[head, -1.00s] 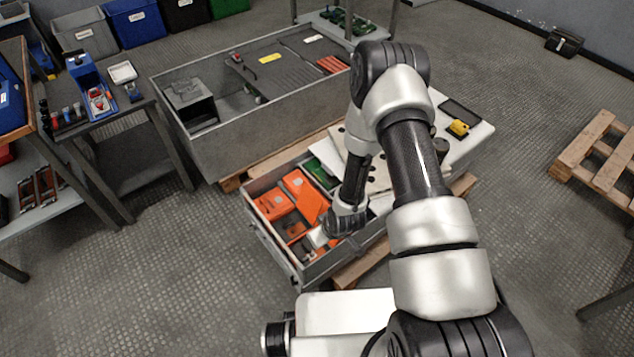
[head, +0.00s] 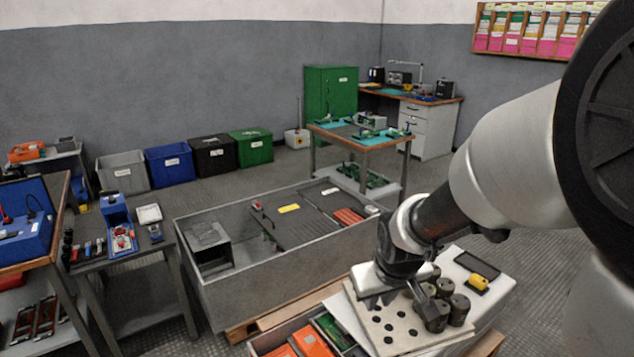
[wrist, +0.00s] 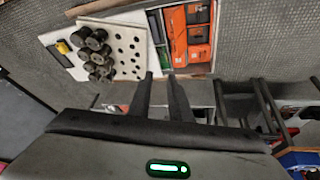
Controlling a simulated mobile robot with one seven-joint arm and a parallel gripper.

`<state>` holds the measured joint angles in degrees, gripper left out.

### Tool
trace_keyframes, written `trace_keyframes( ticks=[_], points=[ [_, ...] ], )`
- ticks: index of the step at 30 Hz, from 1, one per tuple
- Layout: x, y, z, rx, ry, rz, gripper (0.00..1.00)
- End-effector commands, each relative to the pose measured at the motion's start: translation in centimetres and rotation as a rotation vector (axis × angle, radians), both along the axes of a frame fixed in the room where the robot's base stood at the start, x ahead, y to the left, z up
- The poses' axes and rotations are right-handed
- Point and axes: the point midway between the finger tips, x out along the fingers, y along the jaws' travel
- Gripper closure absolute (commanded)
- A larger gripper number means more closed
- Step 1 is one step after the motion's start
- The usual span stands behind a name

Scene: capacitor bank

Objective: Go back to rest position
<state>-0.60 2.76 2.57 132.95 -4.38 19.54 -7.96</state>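My gripper (head: 376,298) is above the white board with holes (head: 392,331) in the head view, pointing down. In the wrist view my gripper (wrist: 160,76) shows two dark fingers with a clear gap and nothing between them. My arm is folded along the right side of the head view. It hides part of the room there.
Several dark cylinders (head: 437,307) stand on the board's right side, near a yellow item (head: 479,282). An open drawer with orange items (head: 312,341) is at the lower edge. A large grey bin (head: 222,299) stands behind it. A dark side table (head: 150,262) is at left.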

Motion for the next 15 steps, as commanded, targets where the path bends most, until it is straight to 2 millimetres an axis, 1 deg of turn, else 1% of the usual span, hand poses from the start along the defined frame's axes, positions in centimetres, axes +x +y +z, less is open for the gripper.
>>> trace_keyframes(
  ticks=[1, 3, 6, 9, 15],
  points=[
    [-1.5, -0.4, 2.8, 0.006, -0.021, -0.028, 0.82],
    [-3.8, -0.9, 5.6, 0.017, -0.030, -0.066, 0.82],
    [-7.1, -1.3, 8.5, 0.037, -0.038, -0.114, 0.82],
    [-9.9, -1.6, 10.4, 0.055, -0.045, -0.151, 0.82],
    [-14.5, -1.8, 12.5, 0.090, -0.055, -0.201, 0.82]
  ],
)
